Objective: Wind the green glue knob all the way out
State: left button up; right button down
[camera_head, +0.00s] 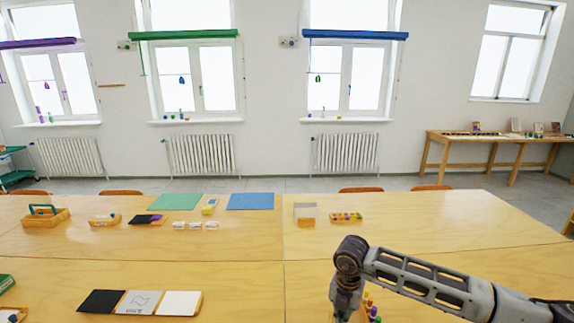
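My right arm comes in from the right and bends down at its end, over the front table. The lower end of it, at my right gripper (345,303), runs to the bottom edge of the picture, and I cannot make out its fingers. Small coloured sticks or bottles (372,310), with green and purple among them, stand just right of it, partly hidden by the arm. I cannot tell whether one of them is the green glue, and no knob can be made out. My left gripper is out of view.
Black, printed and white cards (180,303) lie at front left. Farther back are a wooden carrier (46,218), green sheet (175,201), blue sheet (250,201) and a tray of coloured pieces (346,218). The table right of centre is mostly clear.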

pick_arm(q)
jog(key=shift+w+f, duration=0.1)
pick_arm(e)
jog(key=shift+f, duration=0.2)
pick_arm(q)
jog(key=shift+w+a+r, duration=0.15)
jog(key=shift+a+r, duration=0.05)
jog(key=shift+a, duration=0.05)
pick_arm(e)
jog(key=shift+r, duration=0.5)
jog(key=c, duration=2)
grip_release()
jog(key=o, duration=1.6)
jog(key=shift+c, duration=0.2)
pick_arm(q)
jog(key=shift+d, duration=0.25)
